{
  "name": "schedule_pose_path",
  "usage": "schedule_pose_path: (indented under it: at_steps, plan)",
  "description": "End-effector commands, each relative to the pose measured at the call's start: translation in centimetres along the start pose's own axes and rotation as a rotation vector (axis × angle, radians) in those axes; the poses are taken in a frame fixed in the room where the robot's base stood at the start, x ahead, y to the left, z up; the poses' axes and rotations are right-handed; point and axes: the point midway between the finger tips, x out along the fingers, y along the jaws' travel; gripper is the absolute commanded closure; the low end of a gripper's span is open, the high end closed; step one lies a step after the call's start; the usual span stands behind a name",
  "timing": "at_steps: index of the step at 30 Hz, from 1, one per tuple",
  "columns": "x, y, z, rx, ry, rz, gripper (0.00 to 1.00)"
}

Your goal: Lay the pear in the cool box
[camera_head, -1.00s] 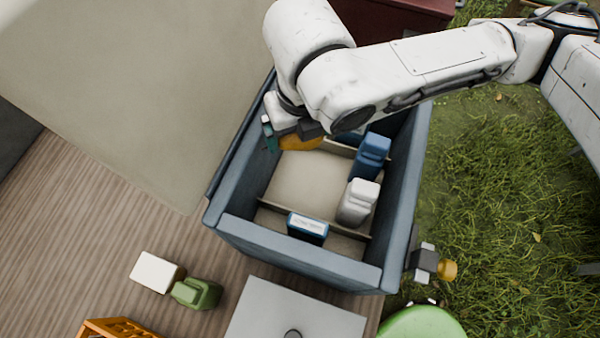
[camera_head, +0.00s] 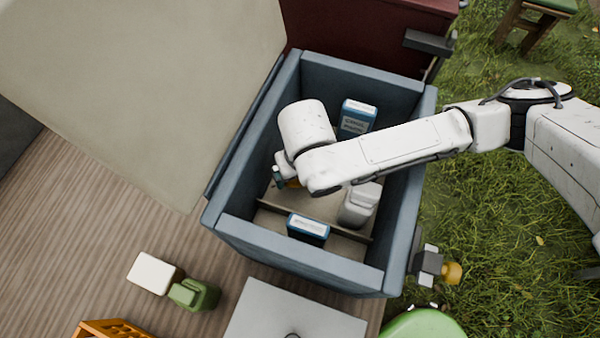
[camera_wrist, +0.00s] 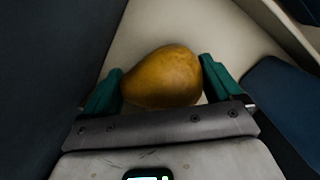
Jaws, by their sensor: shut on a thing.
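The pear (camera_wrist: 165,78) is yellow-brown and sits between the two green fingers of my gripper (camera_wrist: 162,82) in the wrist view. The gripper is shut on it. In the head view my gripper (camera_head: 284,181) is down inside the blue-grey cool box (camera_head: 290,262), near its left wall. Only a sliver of the pear (camera_head: 293,183) shows there, as my arm hides the rest. The pale floor of the box lies below the pear; I cannot tell whether they touch.
Inside the box are a white bottle (camera_head: 358,205), a blue ice pack (camera_head: 308,227) in front and another blue pack (camera_head: 357,116) at the back. A low divider (camera_head: 268,206) crosses the front part. The lid (camera_head: 150,80) stands open at left.

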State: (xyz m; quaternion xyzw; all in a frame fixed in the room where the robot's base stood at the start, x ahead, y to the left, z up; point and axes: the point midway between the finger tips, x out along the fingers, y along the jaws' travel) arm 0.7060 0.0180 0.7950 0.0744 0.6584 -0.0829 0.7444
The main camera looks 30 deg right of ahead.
Motion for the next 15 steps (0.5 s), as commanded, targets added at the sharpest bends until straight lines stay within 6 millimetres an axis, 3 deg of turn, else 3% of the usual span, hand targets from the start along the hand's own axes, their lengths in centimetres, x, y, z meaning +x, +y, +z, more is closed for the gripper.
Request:
schedule_pose_path:
  at_steps: [3, 15]
  plan:
    - [1.2, 0.0, -0.2, 0.001, 0.0, 0.0, 0.45]
    - [1.8, 0.0, -0.2, 0.0, -0.001, 0.0, 0.45]
